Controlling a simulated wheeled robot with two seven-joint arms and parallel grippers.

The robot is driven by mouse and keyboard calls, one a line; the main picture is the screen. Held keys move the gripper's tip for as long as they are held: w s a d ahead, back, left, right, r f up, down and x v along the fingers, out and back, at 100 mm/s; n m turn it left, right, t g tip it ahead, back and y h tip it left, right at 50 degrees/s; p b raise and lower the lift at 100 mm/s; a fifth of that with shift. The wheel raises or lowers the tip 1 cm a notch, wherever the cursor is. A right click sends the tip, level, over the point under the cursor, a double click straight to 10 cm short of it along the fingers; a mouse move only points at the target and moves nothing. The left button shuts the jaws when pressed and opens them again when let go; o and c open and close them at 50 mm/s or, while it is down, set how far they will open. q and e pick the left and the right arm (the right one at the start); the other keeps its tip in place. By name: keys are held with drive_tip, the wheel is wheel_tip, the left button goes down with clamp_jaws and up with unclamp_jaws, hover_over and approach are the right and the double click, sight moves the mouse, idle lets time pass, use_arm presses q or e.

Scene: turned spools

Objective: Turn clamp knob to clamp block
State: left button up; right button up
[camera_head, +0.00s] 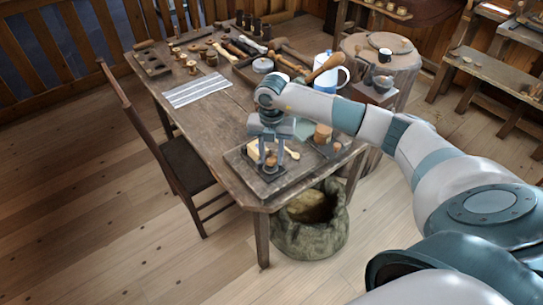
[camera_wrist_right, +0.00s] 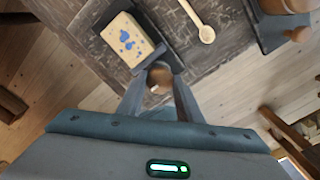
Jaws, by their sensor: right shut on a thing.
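The clamp knob (camera_wrist_right: 158,75) is a round brown wooden knob at the near end of a dark clamp (camera_wrist_right: 170,60). My right gripper (camera_head: 271,164) points down over the near corner of the table, and its two fingers are shut on the knob, one on each side. The block (camera_wrist_right: 127,40) is pale yellow with blue spots and lies in the dark clamp just beyond the knob. The block also shows in the head view (camera_head: 256,146), partly hidden by my gripper. I cannot tell whether the clamp jaw presses on the block. My left gripper is not in view.
A wooden spoon (camera_wrist_right: 205,33) lies right of the clamp. The table (camera_head: 225,120) carries a striped cloth (camera_head: 197,90), a blue-and-white jug (camera_head: 327,70) and several turned pieces. A sack (camera_head: 310,232) stands below the table's near edge; a chair (camera_head: 180,160) stands left.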

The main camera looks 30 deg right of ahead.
drive_tip(key=m, duration=0.4)
drive_tip(key=shift+w+r+m, duration=0.1)
drive_tip(key=shift+m, duration=0.3)
drive_tip(key=o, duration=0.8)
drive_tip(key=shift+c, duration=0.2)
drive_tip(key=shift+r, duration=0.1)
